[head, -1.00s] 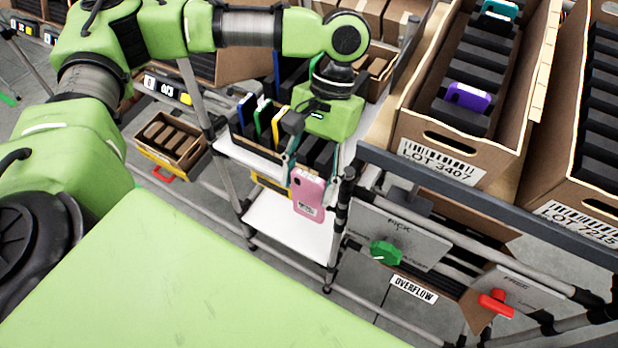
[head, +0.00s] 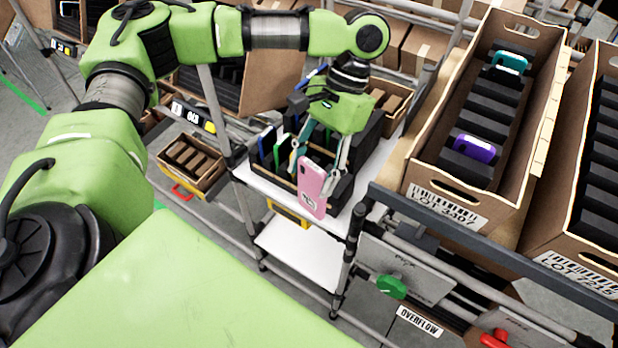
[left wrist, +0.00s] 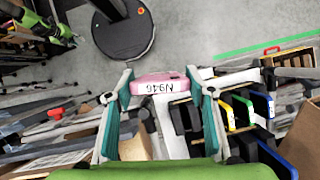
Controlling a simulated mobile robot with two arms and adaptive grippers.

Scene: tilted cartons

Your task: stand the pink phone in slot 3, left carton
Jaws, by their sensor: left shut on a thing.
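My left gripper (head: 316,164) is shut on the pink phone (head: 312,192), which hangs tilted below its fingers with a white label facing out. In the left wrist view the phone (left wrist: 160,84) lies between the two teal fingers, its label reading N946. Slot numbers cannot be read. A green arm part shows small in the left wrist view; its jaws are unclear.
A dark rack (head: 341,196) with blue, green and yellow phones stands on a white shelf behind the pink phone. A rail (head: 480,237) runs in front of the cartons. A second carton (head: 566,240) stands at the right. Small boxes lie behind the rack.

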